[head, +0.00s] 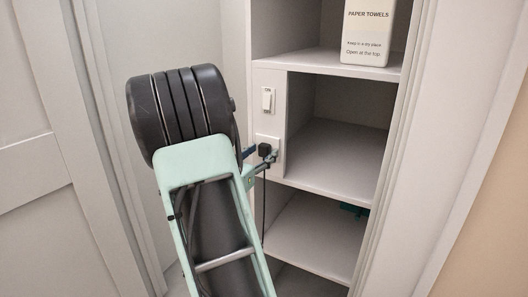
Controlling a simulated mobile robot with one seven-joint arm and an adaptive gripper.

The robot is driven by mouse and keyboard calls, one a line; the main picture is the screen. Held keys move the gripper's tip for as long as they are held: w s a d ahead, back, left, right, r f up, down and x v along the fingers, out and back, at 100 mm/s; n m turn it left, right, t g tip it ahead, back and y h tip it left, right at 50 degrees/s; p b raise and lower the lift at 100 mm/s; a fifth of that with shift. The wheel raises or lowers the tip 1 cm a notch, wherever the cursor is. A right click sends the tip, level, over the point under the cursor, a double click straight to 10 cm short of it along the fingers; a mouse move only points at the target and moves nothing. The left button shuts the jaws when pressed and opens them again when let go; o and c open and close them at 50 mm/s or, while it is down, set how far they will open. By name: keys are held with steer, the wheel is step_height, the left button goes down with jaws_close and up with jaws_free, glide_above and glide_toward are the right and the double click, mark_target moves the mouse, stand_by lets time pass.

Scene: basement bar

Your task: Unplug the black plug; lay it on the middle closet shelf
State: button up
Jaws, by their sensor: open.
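The black plug (264,149) sits at the white outlet plate (276,142) on the closet's left upright, with its dark cord (264,195) hanging down. My gripper (264,158) is at the plug, its fingers open and close around or beside it. My arm hides part of the gripper, and I cannot tell whether the fingers touch the plug. The middle closet shelf (335,155) is to the right of the outlet and its surface is bare.
A white paper towels box (367,32) stands on the upper shelf (330,60). A light switch (267,99) is above the outlet. A lower shelf (315,235) holds a small dark green thing (354,210) near the right wall. The closet's right frame (400,150) bounds the opening.

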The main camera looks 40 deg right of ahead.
jaws_close()
stand_by(0.3)
steer(key=v, duration=0.6)
steer(key=shift+p, duration=0.35)
stand_by(0.7)
